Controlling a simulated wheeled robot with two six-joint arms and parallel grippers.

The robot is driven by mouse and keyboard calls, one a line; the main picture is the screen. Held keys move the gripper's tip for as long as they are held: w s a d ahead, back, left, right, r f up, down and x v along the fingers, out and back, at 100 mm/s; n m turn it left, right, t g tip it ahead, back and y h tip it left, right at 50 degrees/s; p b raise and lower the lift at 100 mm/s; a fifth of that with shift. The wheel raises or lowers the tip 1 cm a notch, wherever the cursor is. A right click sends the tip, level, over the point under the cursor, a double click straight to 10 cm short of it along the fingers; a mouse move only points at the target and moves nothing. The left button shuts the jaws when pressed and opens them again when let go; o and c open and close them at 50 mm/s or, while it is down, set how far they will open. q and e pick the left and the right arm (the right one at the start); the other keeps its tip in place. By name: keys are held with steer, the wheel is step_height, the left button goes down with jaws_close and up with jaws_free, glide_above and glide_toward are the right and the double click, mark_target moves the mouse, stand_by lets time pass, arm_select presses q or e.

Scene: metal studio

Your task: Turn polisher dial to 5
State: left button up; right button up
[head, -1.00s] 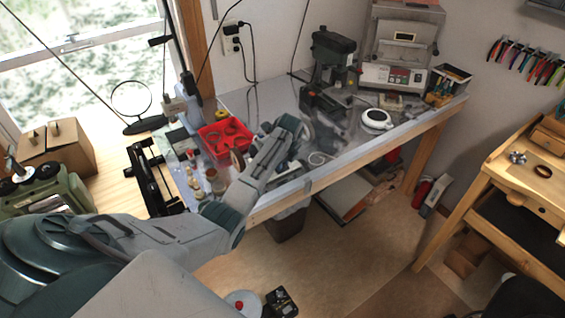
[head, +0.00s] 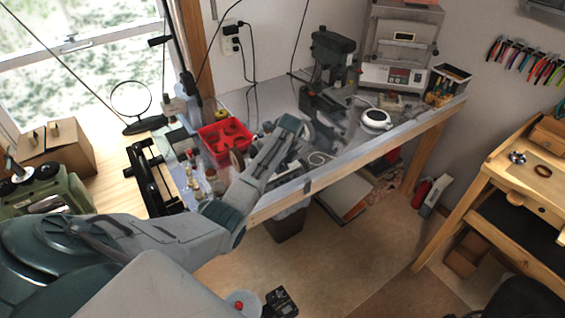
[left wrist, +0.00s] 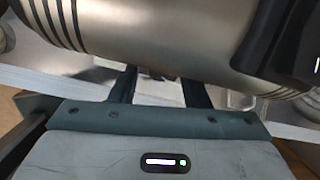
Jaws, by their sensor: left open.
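The polisher shows in the left wrist view as a large brushed-metal cylinder (left wrist: 165,35) with dark bands at its left. A black box (left wrist: 290,45) with a small white light is at its right. In the head view my left arm covers most of the polisher; a brown wheel (head: 237,160) shows beside the arm. I cannot make out the dial or its setting. My left gripper (left wrist: 160,84) is open, its two dark fingers reaching toward the cylinder, which hides their tips. I cannot tell whether they touch anything. My right gripper is not in view.
On the metal-topped bench, a red tray (head: 226,150) and small bottles stand left of the arm. A drill press (head: 332,60), a white round device (head: 376,120) and a boxy machine (head: 398,75) stand farther right. A wooden bench (head: 530,180) is at the right.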

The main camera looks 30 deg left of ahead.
arm_select(q)
steer(key=shift+r, duration=0.1)
steer(key=b+v, duration=0.3)
steer(key=v, duration=0.7)
steer(key=shift+d+r+b, duration=0.15)
steer(key=shift+r+b, duration=0.1)
steer(key=shift+b, duration=0.1)
